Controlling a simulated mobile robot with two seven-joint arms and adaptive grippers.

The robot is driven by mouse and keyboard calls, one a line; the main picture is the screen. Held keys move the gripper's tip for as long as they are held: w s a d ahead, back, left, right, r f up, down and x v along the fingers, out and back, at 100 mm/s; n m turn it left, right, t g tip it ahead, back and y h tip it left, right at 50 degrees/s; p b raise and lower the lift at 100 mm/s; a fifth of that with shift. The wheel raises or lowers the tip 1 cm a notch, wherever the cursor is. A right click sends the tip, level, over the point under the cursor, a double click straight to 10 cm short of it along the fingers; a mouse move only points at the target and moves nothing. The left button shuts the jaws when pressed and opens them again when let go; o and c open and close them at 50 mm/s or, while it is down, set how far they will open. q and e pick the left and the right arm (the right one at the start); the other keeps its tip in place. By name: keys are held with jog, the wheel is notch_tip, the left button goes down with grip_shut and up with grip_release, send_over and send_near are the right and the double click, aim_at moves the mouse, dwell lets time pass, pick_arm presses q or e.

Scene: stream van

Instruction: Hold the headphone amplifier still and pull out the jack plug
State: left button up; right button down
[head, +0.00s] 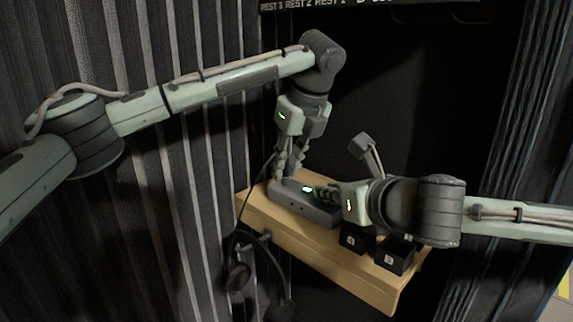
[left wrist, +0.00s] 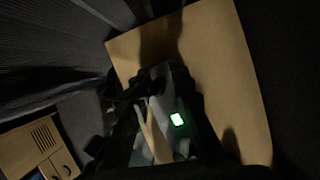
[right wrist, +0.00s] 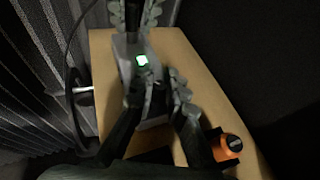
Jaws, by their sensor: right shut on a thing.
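The headphone amplifier (head: 322,217) is a long grey box on a wooden shelf, with a lit green display (head: 307,189). My right gripper (head: 322,193) is shut on the amplifier; in the right wrist view its fingers (right wrist: 152,80) lie either side of the box (right wrist: 152,121). My left gripper (head: 285,172) points down at the box's far left end, its fingers apart. In the left wrist view its fingers (left wrist: 163,80) flank the end near the green display (left wrist: 177,119). A thin cable (head: 238,238) runs down from there. The jack plug cannot be made out clearly.
The wooden shelf (head: 375,285) carries two black blocks (head: 393,255) at its front right, below my right arm. A grey upright part (head: 369,150) stands behind. Headphones (head: 238,275) hang off the front edge. An orange-and-black knob (right wrist: 228,143) sits right of my right gripper.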

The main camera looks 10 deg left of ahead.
pick_arm(q)
grip_shut()
jog(key=o, duration=0.5)
grip_release()
jog(key=shift+o, duration=0.2)
jog(key=shift+r, duration=0.1)
